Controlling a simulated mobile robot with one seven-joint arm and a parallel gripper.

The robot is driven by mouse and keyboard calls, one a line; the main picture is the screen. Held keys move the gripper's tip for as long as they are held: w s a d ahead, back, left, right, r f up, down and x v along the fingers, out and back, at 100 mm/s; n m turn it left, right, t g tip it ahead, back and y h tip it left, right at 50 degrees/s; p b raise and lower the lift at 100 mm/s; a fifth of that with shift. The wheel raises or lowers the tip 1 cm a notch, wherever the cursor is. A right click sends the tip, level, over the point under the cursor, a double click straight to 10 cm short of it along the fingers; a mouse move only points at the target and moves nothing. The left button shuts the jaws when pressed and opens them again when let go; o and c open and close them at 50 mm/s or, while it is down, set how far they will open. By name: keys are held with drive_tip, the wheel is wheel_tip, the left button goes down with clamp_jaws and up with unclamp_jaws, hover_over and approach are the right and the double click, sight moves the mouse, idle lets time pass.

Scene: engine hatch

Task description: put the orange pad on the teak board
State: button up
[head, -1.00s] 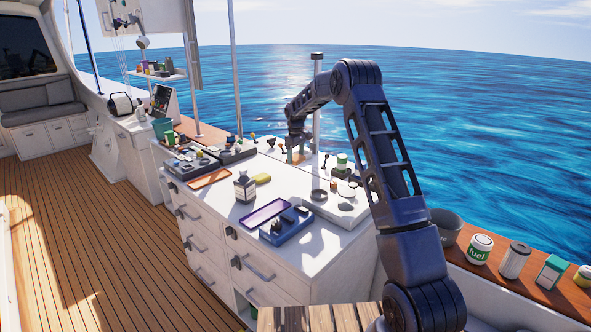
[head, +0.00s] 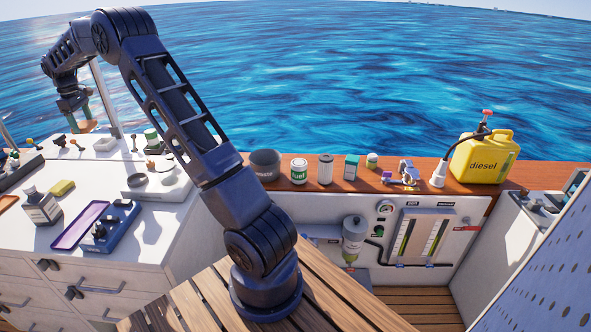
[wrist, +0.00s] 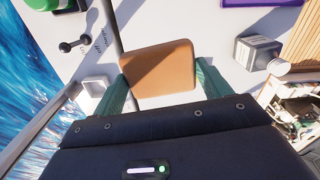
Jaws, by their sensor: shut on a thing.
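The orange pad (wrist: 158,67) is a flat, rounded square between the two green fingers of my gripper (wrist: 160,88) in the wrist view. My gripper is shut on it and holds it above the white counter. In the head view my gripper (head: 86,112) is at the far left, over the back of the counter, with the pad (head: 88,127) small below it. No board is clearly marked as the teak board. A reddish-brown wooden ledge (head: 430,180) runs along the boat's side, and brown wooden slats (head: 345,290) surround my arm's base.
The ledge has bare stretches.

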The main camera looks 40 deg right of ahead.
sight(83, 124)
wheel_tip(83, 124, up, 3)
drive_tip(key=shift+r, duration=0.1)
drive_tip(key=s+d+f+m, duration=0.1)
drive_tip(key=s+d+m, duration=0.1)
drive_tip(key=d+m, duration=1.05)
drive_tip(key=s+d+f+m, duration=0.2)
drive_tip(key=d+m, duration=0.4)
drive_tip(key=d, duration=1.3)
drive_tip(key=s+d+f+m, duration=0.1)
drive_tip(key=s+d+m, duration=0.1)
drive_tip(key=d+m, duration=1.05)
drive_tip(key=s+d+r+m, duration=0.2)
drive_tip(key=s+d+m, duration=1.1)
drive_tip(key=d, duration=0.5)
drive_tip(key=s+d+r+m, duration=0.2)
drive_tip(key=s+d+m, duration=0.9)
drive_tip(key=s+d, duration=0.55)
drive_tip(key=f, duration=1.2)
drive_tip(key=d+f, duration=0.1)
drive_tip(key=f, duration=1.2)
drive_tip(key=w+f, duration=0.1)
drive_tip(key=f, duration=1.2)
drive_tip(key=shift+w+d, duration=0.1)
drive_tip(key=shift+d, duration=0.3)
drive_tip(key=shift+f, duration=0.1)
